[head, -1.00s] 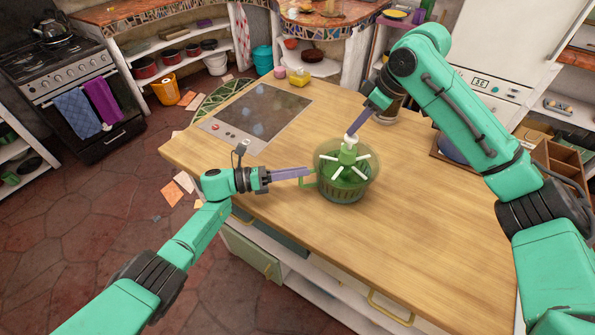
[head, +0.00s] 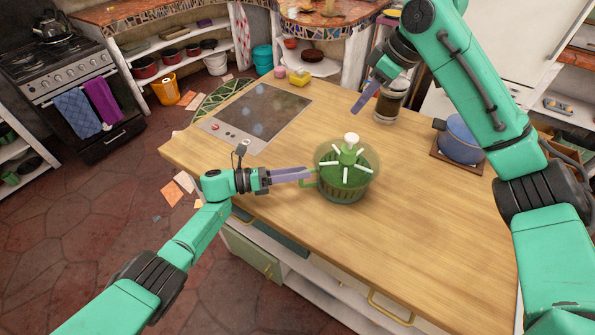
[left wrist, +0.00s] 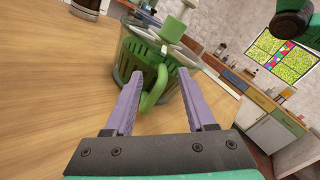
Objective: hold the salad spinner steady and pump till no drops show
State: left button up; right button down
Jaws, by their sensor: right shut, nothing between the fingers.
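The salad spinner (head: 345,187) stands upright on the wooden counter, a green basket in a clear bowl, with white spokes on its lid and a white pump knob (head: 351,138) on top. Its green side handle (left wrist: 154,92) shows in the left wrist view. My left gripper (head: 310,174) is at this handle; in the left wrist view its purple fingers (left wrist: 159,74) stand apart on either side of it, with gaps showing. My right gripper (head: 356,113) is shut and empty, above and behind the knob, apart from it. Drops are too small to make out.
A dark hob (head: 260,110) is set in the counter (head: 420,230) at the back left. A dark-lidded jar (head: 391,103) stands behind the spinner, and a blue pot (head: 460,138) is on a board to the right. The counter in front is clear.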

pick_arm(q)
jog(key=a, duration=0.4)
jog(key=s+a, duration=0.1)
jog(key=a, duration=0.7)
jog(key=shift+s, duration=0.4)
jog(key=shift+d, duration=0.1)
